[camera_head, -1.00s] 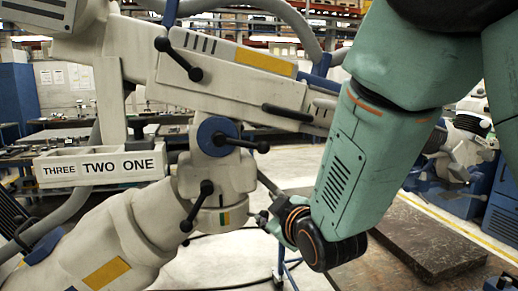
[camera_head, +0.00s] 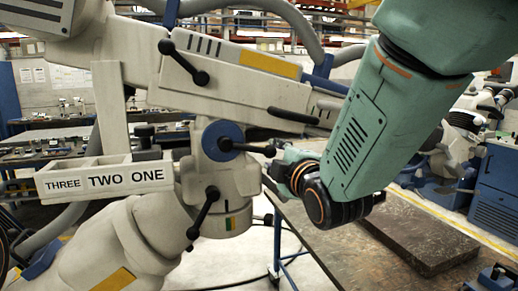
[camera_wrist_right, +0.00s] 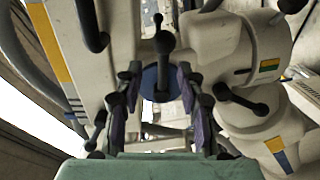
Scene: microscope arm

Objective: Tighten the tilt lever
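The pale microscope arm (camera_head: 240,178) has several black ball-ended levers. One lever (camera_head: 245,146) sits on a blue disc (camera_head: 212,153) and points right; I take it for the tilt lever. My right gripper (camera_head: 270,149) is at this lever's outer end. In the right wrist view the two fingers of the right gripper (camera_wrist_right: 160,92) stand apart, with the blue disc (camera_wrist_right: 149,84) and the black lever (camera_wrist_right: 163,66) showing between them. The fingers do not visibly close on the lever. My left gripper is not in view.
Other black levers stand close by, above (camera_head: 183,62) and below (camera_head: 204,212) the disc. A labelled box (camera_head: 105,180) reading THREE TWO ONE is at the left. A dark bench top (camera_head: 415,235) lies below my right arm.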

